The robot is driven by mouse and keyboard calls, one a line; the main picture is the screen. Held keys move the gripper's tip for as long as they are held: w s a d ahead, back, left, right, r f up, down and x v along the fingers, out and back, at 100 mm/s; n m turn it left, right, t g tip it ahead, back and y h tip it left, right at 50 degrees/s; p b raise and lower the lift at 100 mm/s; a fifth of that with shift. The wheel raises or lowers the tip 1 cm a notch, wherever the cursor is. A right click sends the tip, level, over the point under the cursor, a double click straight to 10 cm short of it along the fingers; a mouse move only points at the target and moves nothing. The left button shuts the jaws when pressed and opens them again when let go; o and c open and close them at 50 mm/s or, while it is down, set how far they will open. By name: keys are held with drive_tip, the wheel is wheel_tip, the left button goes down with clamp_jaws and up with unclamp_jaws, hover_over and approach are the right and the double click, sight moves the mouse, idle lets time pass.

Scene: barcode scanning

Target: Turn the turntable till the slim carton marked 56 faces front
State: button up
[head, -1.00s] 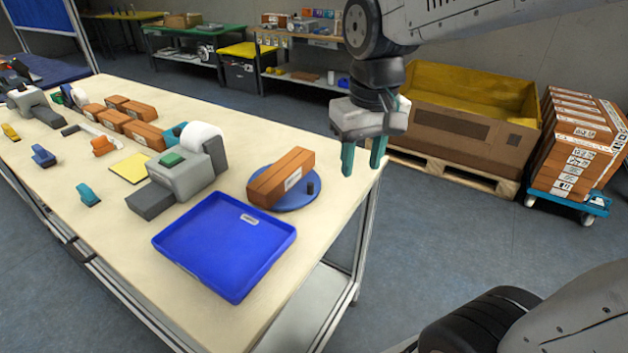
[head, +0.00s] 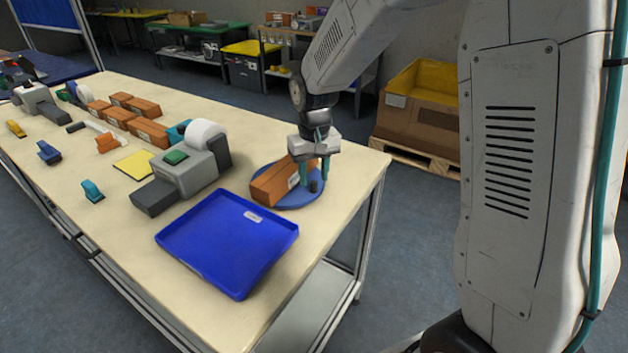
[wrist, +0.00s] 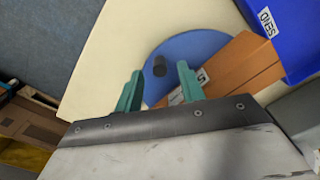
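The blue turntable (head: 300,200) lies on the table near its right end, and it also shows in the wrist view (wrist: 190,45). A slim brown carton (head: 275,185) lies on it, with a white label partly in view; I cannot read its number. In the wrist view the carton (wrist: 235,65) shows part of the label beside the right finger. A dark peg (head: 313,186) stands up near the turntable's edge. My gripper (head: 316,172) is open above the turntable. In the wrist view the peg (wrist: 160,66) shows between and beyond my fingertips (wrist: 160,75), with nothing visibly gripped.
A blue tray (head: 226,240) lies in front of the turntable. A grey label printer (head: 185,175) stands left of it. More brown cartons (head: 120,117) and small coloured tools lie farther left. A large brown box (head: 415,115) stands on a pallet beyond the table.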

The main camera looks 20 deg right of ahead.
drive_tip(key=shift+f, duration=1.2)
clamp_jaws()
